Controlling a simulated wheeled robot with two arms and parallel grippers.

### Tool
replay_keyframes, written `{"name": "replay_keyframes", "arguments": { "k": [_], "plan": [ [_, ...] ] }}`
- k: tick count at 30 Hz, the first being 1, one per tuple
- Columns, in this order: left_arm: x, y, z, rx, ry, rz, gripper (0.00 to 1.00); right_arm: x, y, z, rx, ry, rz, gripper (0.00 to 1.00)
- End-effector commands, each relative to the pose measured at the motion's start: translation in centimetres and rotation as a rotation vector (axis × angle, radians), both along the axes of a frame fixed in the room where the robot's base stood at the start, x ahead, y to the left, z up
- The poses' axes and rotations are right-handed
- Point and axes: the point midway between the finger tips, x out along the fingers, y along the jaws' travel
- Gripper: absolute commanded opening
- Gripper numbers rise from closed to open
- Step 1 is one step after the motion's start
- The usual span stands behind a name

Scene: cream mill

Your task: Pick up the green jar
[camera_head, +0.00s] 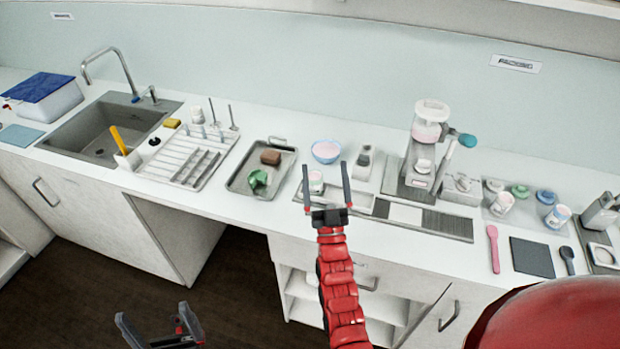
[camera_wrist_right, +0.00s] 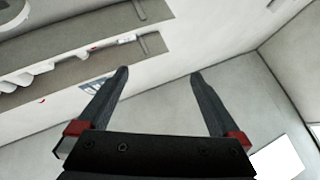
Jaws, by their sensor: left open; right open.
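A small jar with a green top (camera_head: 519,192) stands among other small jars at the right of the counter in the head view. A green lump (camera_head: 258,181) lies in the grey tray (camera_head: 235,184) left of centre. My right gripper (camera_head: 325,167) is open over the counter's front part, well left of the green-topped jar. A small pale cup (camera_head: 315,182) shows between its fingers in the picture; I see no grip on it. In the right wrist view the right gripper (camera_wrist_right: 158,72) is open and empty. My left gripper (camera_head: 153,313) is open, low before the counter.
A dispenser machine (camera_head: 427,145) stands left of the jars. A pink spatula (camera_head: 493,248) and a dark mat (camera_head: 532,257) lie in front of the jars.

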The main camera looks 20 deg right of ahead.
Motion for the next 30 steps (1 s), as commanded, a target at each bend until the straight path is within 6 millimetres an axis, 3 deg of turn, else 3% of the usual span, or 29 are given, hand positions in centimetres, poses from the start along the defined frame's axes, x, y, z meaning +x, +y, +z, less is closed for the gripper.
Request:
{"name": "replay_keyframes", "arguments": {
  "k": [2, 9, 12, 15, 20, 24, 30],
  "plan": [
    [0.0, 0.0, 0.7, 0.000, 0.000, 0.000, 1.00, 3.4, -0.8, 0.4, 0.017, 0.093, -0.013, 1.00],
    [0.0, 0.0, 0.9, 0.000, 0.000, 0.000, 1.00, 14.7, -2.8, -2.5, 0.086, 0.553, -0.013, 1.00],
    [0.0, 0.0, 0.9, 0.000, 0.000, 0.000, 1.00, 17.6, -3.1, -3.6, 0.106, 0.761, 0.007, 1.00],
    [0.0, 0.0, 0.9, 0.000, 0.000, 0.000, 1.00, 19.1, -3.2, -4.2, 0.114, 0.967, 0.033, 1.00],
    [0.0, 0.0, 0.9, 0.000, 0.000, 0.000, 1.00, 18.4, -3.1, -4.3, 0.110, 1.294, 0.081, 1.00],
    [0.0, 0.0, 0.9, 0.000, 0.000, 0.000, 1.00, 15.3, -2.8, -3.5, 0.095, 1.559, 0.119, 1.00],
    [0.0, 0.0, 0.9, 0.000, 0.000, 0.000, 1.00, 10.7, -2.7, -2.2, 0.079, 1.805, 0.144, 1.00]
  ]
}}
